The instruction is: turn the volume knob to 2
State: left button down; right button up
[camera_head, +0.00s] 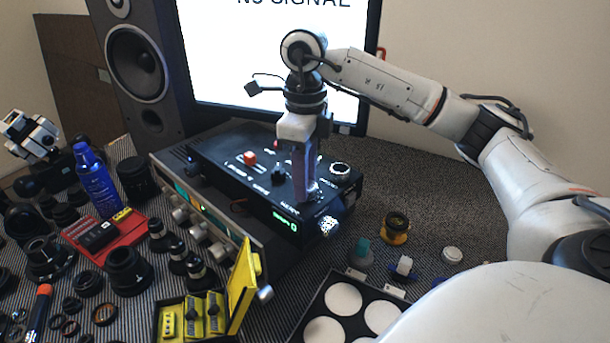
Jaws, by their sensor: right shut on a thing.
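The black control box (235,165) lies on the dark cloth in front of the monitor, with knobs, a red button and white lettering on its top. My right gripper (306,192) points down onto the near right part of this top panel. It is shut on a knob there, which I take to be the volume knob; the fingers hide most of it. The knob's pointer and scale cannot be read. A small green display (284,221) glows on the front face, its text too small to read surely.
A silver-fronted unit (205,226) with several knobs stands left of the box. Lenses, a blue bottle (95,180), a red tray (125,235) and a yellow case (242,285) crowd the left. A tray of white discs (343,299) lies in front. The monitor (225,60) stands behind.

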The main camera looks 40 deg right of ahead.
jog(key=shift+m, duration=0.6)
jog(key=shift+r, duration=0.1)
jog(key=o, duration=1)
jog(key=shift+o, duration=0.2)
notch_tip(320, 180, up, 10)
jog(key=p, duration=0.3)
jog(key=shift+r, duration=0.15)
